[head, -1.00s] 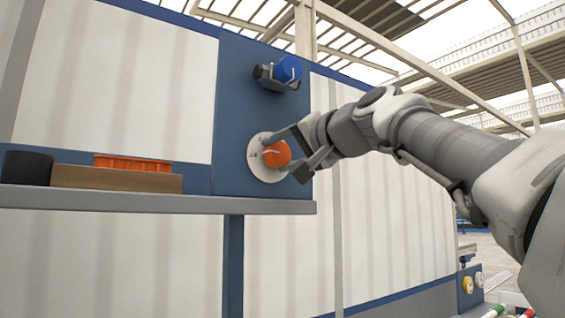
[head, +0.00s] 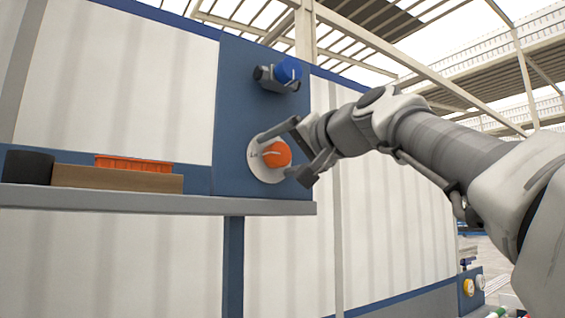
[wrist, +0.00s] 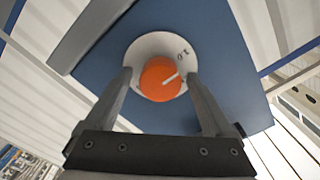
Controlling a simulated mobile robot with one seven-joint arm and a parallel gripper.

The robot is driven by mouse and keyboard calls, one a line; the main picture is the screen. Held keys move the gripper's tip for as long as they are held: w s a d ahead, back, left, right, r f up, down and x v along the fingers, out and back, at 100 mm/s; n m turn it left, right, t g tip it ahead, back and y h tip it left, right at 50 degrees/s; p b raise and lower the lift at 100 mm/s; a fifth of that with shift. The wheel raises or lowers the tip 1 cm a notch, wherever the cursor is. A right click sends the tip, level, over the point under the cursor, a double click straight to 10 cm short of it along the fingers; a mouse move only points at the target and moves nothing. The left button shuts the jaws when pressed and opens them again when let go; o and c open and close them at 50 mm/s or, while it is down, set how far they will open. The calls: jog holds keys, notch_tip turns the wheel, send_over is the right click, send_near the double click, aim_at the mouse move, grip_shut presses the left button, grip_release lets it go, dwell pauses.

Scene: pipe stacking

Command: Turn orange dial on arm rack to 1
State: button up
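The orange dial (head: 277,154) sits on a round white plate (head: 266,176) on a blue panel. In the wrist view the dial (wrist: 158,80) has a white pointer line aimed right and slightly up. Small marks show on the plate's upper right, and the pointer sits below them. My gripper (head: 282,157) is at the dial, with one finger above left and one below right. In the wrist view my gripper (wrist: 159,74) is open. Its fingers stand on either side of the dial, with a small gap visible at each side.
A blue knob (head: 288,70) on a grey mount sits higher on the blue panel (head: 232,110). A grey shelf (head: 150,201) to the left holds an orange tray (head: 133,163), a brown block (head: 117,178) and a dark cylinder (head: 28,167). A yellow dial (head: 468,287) shows at lower right.

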jog(key=b+v, duration=0.1)
jog(key=v, duration=1.6)
jog(key=shift+s+d+b, duration=0.2)
jog(key=shift+b, duration=0.2)
notch_tip(320, 180, down, 23)
jog(key=g+h+p, duration=0.3)
jog(key=g+h, duration=0.1)
jog(key=h, duration=0.1)
jog(key=s+d+f+n+g+h+p, duration=0.1)
jog(key=s+f, duration=0.4)
jog(key=f, duration=0.6)
jog(key=s+d+f+n+g+h+p, duration=0.1)
jog(key=s+f, duration=0.5)
jog(key=f, duration=0.6)
jog(key=d+g+h+p, duration=0.1)
jog(key=d+g+h, duration=0.1)
jog(key=g+h, duration=0.1)
jog(key=shift+d+f, duration=0.2)
jog(key=shift+d, duration=0.1)
